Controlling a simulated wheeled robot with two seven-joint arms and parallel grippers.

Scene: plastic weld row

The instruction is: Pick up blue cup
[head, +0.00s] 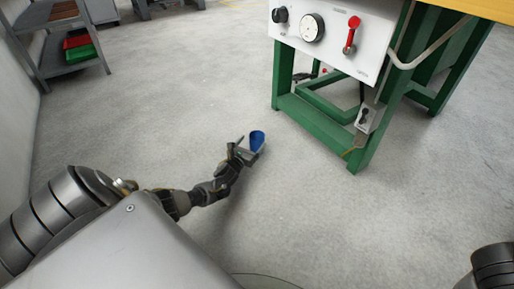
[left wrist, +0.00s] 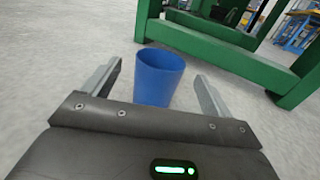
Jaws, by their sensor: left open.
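A blue cup (head: 257,139) stands upright on the grey floor, left of the green bench's legs in the head view. In the left wrist view the blue cup (left wrist: 158,77) shows its open rim and sits between the two fingers. My left gripper (head: 249,148) is at the cup with its jaws open. In the left wrist view the fingers of the left gripper (left wrist: 157,85) are on either side of the cup, with gaps visible to both. The cup's lower part is hidden behind the gripper body. My right gripper is not in view.
A green-framed bench (head: 318,125) with a white control panel (head: 330,40) stands just beyond and right of the cup. A grey shelf (head: 72,62) with red and green bins is at the back left. Floor to the left is clear.

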